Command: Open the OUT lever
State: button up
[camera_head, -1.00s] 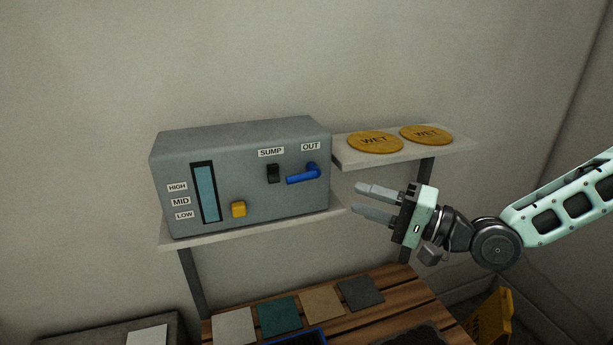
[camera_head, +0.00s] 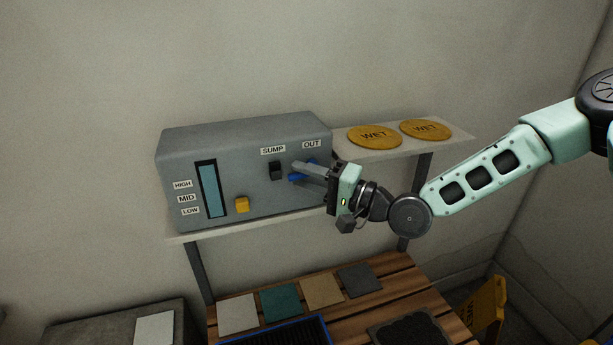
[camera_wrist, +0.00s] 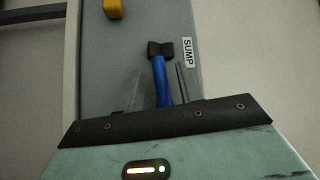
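The grey box (camera_head: 215,140) carries a blue OUT lever (camera_head: 294,178) below its OUT label (camera_head: 312,144). The lever lies roughly level, its free end towards the left, and is partly hidden behind my fingers. My gripper (camera_head: 301,172) is at the lever, reaching in from the right. In the wrist view, the blue lever (camera_wrist: 160,80) runs between my two fingers, with a gap visible on each side, so my gripper (camera_wrist: 158,88) is open around it. The lever's pivot end is hidden by the gripper body.
A yellow button (camera_head: 242,204) and a level window (camera_head: 210,189) are farther left. A shelf (camera_head: 345,151) with two orange WET discs (camera_head: 375,136) is to the right.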

grip_shut()
jog(key=shift+f+m+y+b, duration=0.1)
jog(key=shift+m+y+b, duration=0.2)
jog(key=shift+b, duration=0.55)
jog(key=shift+r, duration=0.25)
grip_release()
jog(key=b+v, duration=0.4)
jog(key=v, duration=1.3)
jog(key=shift+s+f+b, duration=0.2)
jog(key=shift+s+b, duration=0.1)
jog(key=shift+b, duration=0.1)
